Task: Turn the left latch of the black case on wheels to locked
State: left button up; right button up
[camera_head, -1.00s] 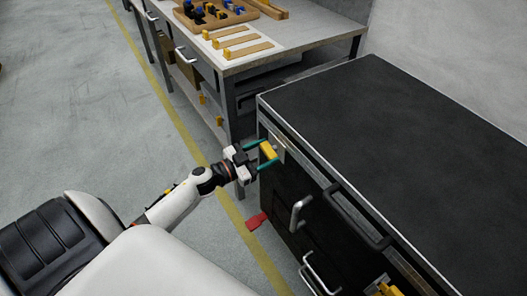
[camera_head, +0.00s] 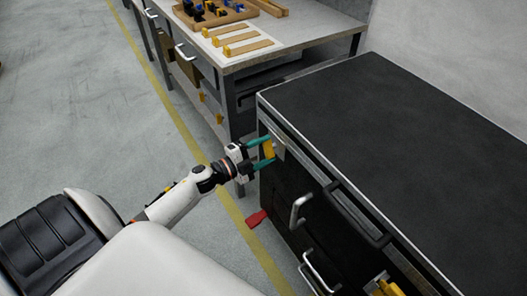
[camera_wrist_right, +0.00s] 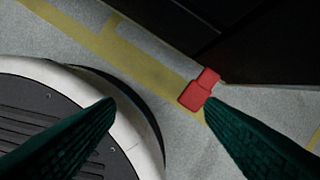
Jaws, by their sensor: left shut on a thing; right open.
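The black case (camera_head: 400,115) stands at the right in the head view, with its latch side facing my arm. Its left latch has a yellow handle (camera_head: 269,149) near the case's left corner, now standing steeply. My left gripper (camera_head: 264,150) is shut on this handle, with green fingers on either side of it. A second yellow latch (camera_head: 388,288) shows at the bottom right. My right gripper (camera_wrist_right: 160,115) is open and empty in the right wrist view, above the floor; it does not show in the head view.
A workbench (camera_head: 290,55) with a wooden tray and wooden bars stands behind the case. Metal handles (camera_head: 300,212) stick out from the case front. A red pedal-like part (camera_head: 256,219) is low by the case; it also shows in the right wrist view (camera_wrist_right: 198,92). Open floor lies left.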

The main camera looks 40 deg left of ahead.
pick_arm(q)
jog(key=shift+f+m+b, duration=0.15)
jog(key=shift+m+b, duration=0.4)
jog(key=shift+m, duration=1.75)
pick_arm(e)
jog(key=shift+w+a+r, duration=0.1)
jog(key=shift+w+r, duration=0.25)
jog(key=shift+r, duration=0.3)
jog(key=shift+w+r, duration=0.4)
jog(key=shift+r, duration=0.2)
jog(key=shift+w+a+r, duration=0.1)
jog(key=shift+w+r, duration=0.25)
jog(key=shift+r, duration=0.3)
pick_arm(q)
jog(key=o, duration=1)
jog(key=shift+s, duration=0.1)
jog(key=v, duration=1.2)
pick_arm(e)
jog(key=shift+s+d+f, duration=0.15)
jog(key=shift+f, duration=0.4)
